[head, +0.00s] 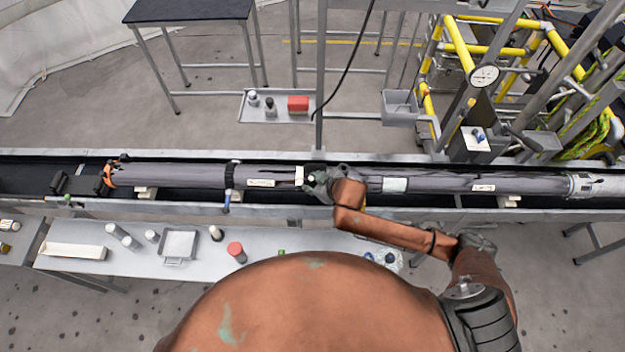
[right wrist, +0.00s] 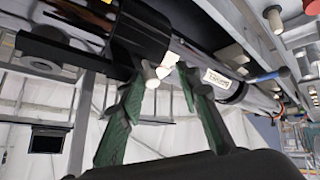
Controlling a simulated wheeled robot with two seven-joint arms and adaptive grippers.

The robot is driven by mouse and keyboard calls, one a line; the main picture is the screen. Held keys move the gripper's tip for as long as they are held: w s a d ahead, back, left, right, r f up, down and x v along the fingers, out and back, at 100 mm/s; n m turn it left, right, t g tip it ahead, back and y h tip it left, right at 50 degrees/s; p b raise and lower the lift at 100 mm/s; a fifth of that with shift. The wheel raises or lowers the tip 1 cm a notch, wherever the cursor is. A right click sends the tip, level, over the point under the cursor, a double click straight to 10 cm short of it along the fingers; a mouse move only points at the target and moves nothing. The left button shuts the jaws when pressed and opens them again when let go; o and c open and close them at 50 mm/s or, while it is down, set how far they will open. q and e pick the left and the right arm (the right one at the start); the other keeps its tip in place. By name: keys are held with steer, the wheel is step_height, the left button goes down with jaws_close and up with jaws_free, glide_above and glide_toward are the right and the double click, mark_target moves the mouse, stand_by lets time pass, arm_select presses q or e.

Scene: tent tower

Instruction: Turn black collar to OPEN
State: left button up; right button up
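A long grey tube (head: 190,176) lies across the head view in a dark trough. A black cylindrical section, perhaps the black collar (right wrist: 138,42), fills the upper part of the right wrist view, with small white pieces (right wrist: 160,72) at its lower edge. My right gripper (head: 318,180) is at the middle of the tube and hides part of it. In the right wrist view its green fingers (right wrist: 160,82) are spread, with the white pieces between or just beyond their tips; I cannot tell whether they touch. No OPEN mark is readable. My left gripper is out of view.
A black band (head: 231,176) with a blue-tipped handle (head: 226,203) sits left along the tube. A bench (head: 80,262) with bottles and trays stands on the near side. A tray (head: 252,112) and yellow pipes (head: 458,45) are behind the trough.

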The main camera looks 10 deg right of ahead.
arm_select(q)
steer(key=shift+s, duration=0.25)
arm_select(e)
steer(key=shift+d+f, duration=0.2)
steer(key=shift+d, duration=0.1)
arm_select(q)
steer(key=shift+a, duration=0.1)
arm_select(e)
steer(key=v, duration=1.2)
steer(key=shift+a+r, duration=0.2)
steer(key=shift+r, duration=0.05)
steer(key=shift+w, duration=0.1)
